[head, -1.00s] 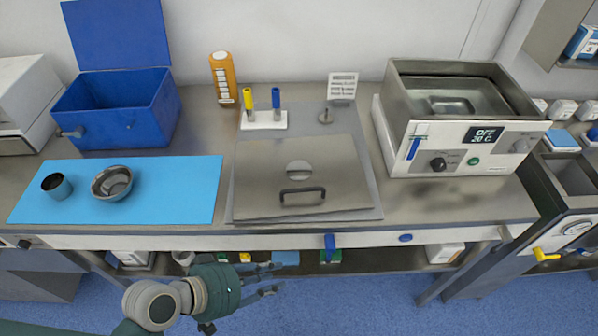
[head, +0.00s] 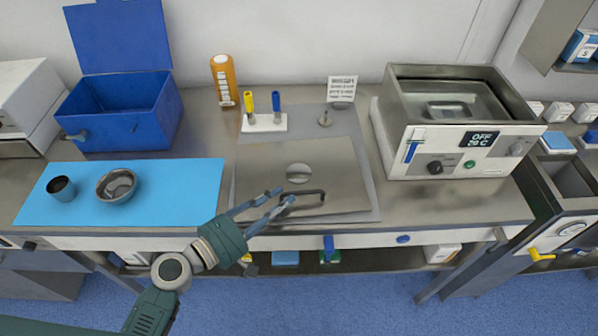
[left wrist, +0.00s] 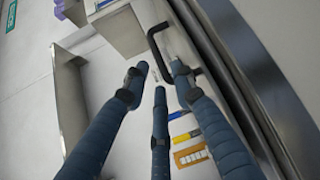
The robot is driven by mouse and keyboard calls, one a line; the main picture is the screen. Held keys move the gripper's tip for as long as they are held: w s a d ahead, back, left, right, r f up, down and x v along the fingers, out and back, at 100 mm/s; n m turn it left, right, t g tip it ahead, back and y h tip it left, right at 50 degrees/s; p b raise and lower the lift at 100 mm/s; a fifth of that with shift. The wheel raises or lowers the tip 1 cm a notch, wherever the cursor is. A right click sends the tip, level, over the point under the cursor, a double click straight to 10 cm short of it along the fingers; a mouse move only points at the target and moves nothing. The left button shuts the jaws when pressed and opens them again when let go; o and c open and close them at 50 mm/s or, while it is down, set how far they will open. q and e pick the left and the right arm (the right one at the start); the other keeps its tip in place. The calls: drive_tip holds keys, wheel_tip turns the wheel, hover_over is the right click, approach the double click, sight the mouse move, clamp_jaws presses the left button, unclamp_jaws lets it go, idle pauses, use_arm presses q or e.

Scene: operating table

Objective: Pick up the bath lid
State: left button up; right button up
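The bath lid (head: 270,175) is a flat grey metal plate lying on the table, with a dark bar handle (head: 316,193) near its front edge and a round disc in its middle. My left gripper (head: 281,196) reaches in from the front left, its fingers open and empty beside the left end of the handle. The left wrist view shows the three blue fingers (left wrist: 160,78) apart. The black handle (left wrist: 152,40) is just past their tips there, and part of it is hidden behind the right finger. My right gripper is not in view.
The water bath (head: 450,140) stands open to the right of the lid. Behind the lid are a stand with yellow and blue tools (head: 264,122) and a printed sign (head: 342,88). A blue mat (head: 165,190) with a cup and bowl, and a blue box (head: 120,120), lie left.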

sight(293, 193)
use_arm(q)
drive_tip(key=p+x, duration=0.2)
drive_tip(key=x, duration=0.2)
drive_tip(key=shift+w+d+r, duration=0.1)
drive_tip(key=shift+w+d, duration=0.05)
drive_tip(key=shift+d, duration=0.1)
drive_tip(key=shift+w+d+f, duration=0.2)
drive_tip(key=shift+w, duration=0.05)
drive_tip(key=shift+s, duration=0.1)
clamp_jaws()
drive_tip(key=shift+r, duration=0.15)
